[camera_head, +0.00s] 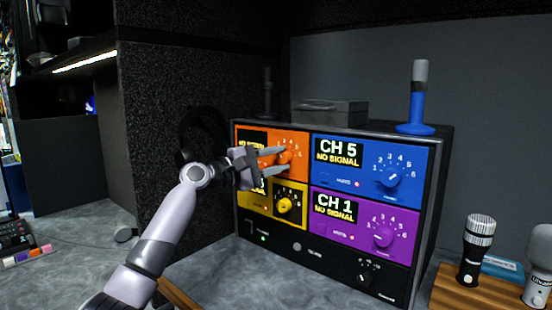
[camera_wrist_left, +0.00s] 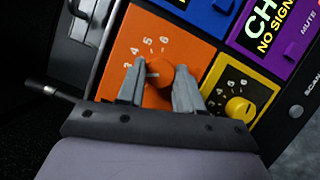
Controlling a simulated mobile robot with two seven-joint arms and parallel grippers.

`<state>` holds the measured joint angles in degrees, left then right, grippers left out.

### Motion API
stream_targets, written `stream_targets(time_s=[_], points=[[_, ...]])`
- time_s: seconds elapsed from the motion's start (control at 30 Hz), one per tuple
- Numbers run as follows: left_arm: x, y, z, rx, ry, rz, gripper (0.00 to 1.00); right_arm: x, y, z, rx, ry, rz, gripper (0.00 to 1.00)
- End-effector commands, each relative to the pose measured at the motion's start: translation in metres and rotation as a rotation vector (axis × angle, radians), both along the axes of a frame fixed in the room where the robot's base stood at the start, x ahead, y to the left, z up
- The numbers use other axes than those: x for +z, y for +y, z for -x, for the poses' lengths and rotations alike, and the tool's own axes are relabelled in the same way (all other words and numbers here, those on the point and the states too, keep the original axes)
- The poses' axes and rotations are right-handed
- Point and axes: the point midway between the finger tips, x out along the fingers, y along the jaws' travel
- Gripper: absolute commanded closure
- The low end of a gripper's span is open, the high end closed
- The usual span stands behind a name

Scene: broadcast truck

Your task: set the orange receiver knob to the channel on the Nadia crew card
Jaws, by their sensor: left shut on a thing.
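The orange receiver panel (camera_head: 297,142) is at the upper left of the receiver rack. Its orange knob (camera_head: 286,158) also shows in the wrist view (camera_wrist_left: 161,74), with numbers including 4, 5 and 6 around it. My left gripper (camera_head: 283,160) is shut on this knob, one finger on each side, as the wrist view (camera_wrist_left: 158,84) shows. The gripper hides part of the orange display, so its channel cannot be read. The knob's pointer is not clear. I cannot make out a Nadia crew card. My right gripper is not in view.
Beside it is a blue panel (camera_head: 330,172) reading CH 5. Below are a yellow panel (camera_head: 269,207) and a purple panel (camera_head: 350,232) reading CH 1. A blue antenna stand (camera_head: 416,115) is on top. Microphones (camera_head: 477,245) stand on a wooden board at right.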

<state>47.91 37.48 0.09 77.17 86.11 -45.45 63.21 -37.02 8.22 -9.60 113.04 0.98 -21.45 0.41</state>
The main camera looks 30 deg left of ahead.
Motion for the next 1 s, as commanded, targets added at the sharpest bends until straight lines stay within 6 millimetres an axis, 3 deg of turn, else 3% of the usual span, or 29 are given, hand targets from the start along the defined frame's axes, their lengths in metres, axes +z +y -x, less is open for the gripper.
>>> stream_targets(time_s=[0.5, 1.0], points=[[0.006, 0.0, 0.0, -0.001, -0.034, -0.472, 0.95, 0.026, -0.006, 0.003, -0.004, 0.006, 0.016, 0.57], [0.004, 0.0, 0.0, 0.0, -0.053, -0.707, 0.95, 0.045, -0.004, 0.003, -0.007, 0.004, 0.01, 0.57]])
